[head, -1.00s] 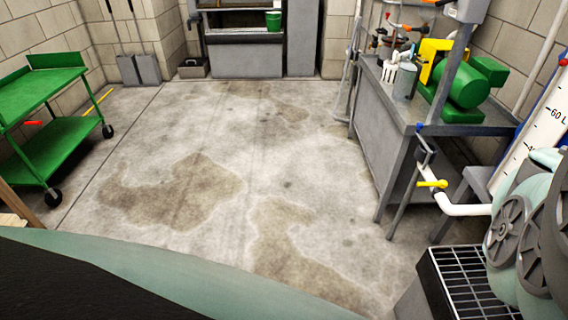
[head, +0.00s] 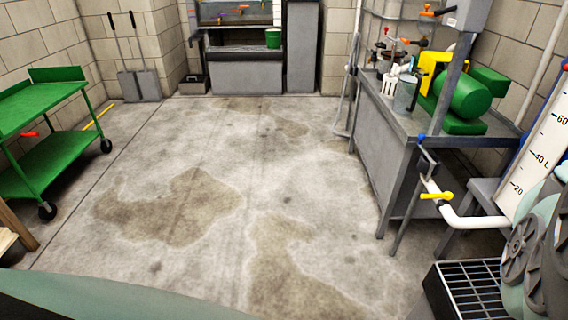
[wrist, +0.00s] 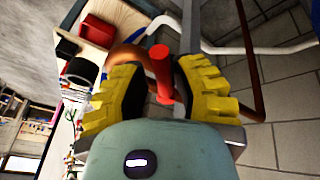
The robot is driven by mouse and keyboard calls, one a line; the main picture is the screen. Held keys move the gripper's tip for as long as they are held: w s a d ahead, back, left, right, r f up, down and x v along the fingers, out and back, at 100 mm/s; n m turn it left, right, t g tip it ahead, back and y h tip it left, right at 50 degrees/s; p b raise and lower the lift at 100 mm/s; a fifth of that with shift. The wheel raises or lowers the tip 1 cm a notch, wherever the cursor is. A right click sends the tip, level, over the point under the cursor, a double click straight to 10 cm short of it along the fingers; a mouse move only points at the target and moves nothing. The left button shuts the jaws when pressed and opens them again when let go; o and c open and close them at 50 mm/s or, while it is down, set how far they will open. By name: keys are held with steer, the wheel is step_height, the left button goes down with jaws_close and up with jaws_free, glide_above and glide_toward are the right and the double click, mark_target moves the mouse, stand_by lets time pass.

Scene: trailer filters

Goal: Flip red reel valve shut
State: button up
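In the wrist view a red handle (wrist: 161,73) stands near the middle, next to a curved orange-brown pipe (wrist: 127,57). My gripper (wrist: 160,66) has yellow fingers with black pads, spread apart, one on each side of the red handle. A gap shows between the handle and the pads; I cannot tell how deep the handle lies between them. The head view does not show my gripper, and I cannot pick out this same handle there.
In the wrist view a white pipe (wrist: 275,48) and a red bin (wrist: 97,31) are close by. In the head view a green cart (head: 62,160) stands left, a grey bench (head: 385,140) with a green motor (head: 466,95) right. The floor (head: 230,190) between is clear.

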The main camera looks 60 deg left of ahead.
steer(key=o, duration=0.3)
steer(key=shift+w+r, duration=0.1)
steer(key=v, duration=1.2)
